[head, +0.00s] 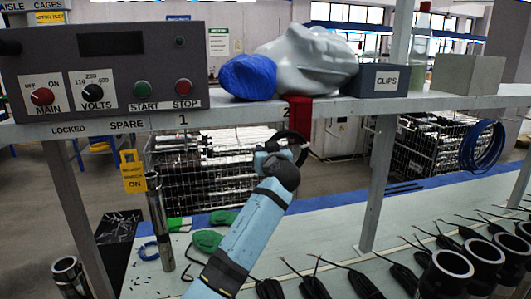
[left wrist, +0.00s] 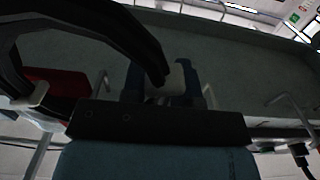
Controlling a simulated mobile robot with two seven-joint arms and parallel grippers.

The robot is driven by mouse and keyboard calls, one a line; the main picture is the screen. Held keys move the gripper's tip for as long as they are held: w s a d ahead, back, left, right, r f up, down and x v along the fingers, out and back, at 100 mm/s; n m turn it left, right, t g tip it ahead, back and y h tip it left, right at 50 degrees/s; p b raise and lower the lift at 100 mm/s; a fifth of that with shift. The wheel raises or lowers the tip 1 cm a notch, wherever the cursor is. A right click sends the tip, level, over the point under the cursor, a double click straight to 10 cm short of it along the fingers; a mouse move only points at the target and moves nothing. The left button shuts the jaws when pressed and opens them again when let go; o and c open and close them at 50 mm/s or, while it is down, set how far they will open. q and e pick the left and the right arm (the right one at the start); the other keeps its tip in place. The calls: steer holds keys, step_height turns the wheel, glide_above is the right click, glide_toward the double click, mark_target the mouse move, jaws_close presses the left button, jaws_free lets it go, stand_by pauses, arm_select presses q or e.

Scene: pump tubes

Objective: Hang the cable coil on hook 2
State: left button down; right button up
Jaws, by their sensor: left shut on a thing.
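My left gripper (head: 279,147) is raised to the shelf edge below the label "2" (head: 286,111). It is shut on a black curved loop (head: 299,139), which looks like a cable coil. The loop arches across the upper left of the left wrist view (left wrist: 120,25). The fingertips are partly hidden by my wrist. Pale hooks show under the shelf in the left wrist view, one at the left (left wrist: 38,97) and one at the right (left wrist: 290,103). I cannot tell whether the loop touches a hook. My right gripper is not in view.
A red cloth (head: 299,117) hangs over the shelf edge beside the gripper. Above are a blue bundle (head: 248,77), a grey bag (head: 305,60) and a CLIPS bin (head: 383,81). A blue coil (head: 482,146) hangs at right. Black cable bundles and cups (head: 447,270) line the bench.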

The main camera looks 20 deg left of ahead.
arm_select(q)
steer(key=c, duration=0.9)
jaws_free()
steer(key=shift+o, duration=0.5)
steer(key=shift+s, duration=0.1)
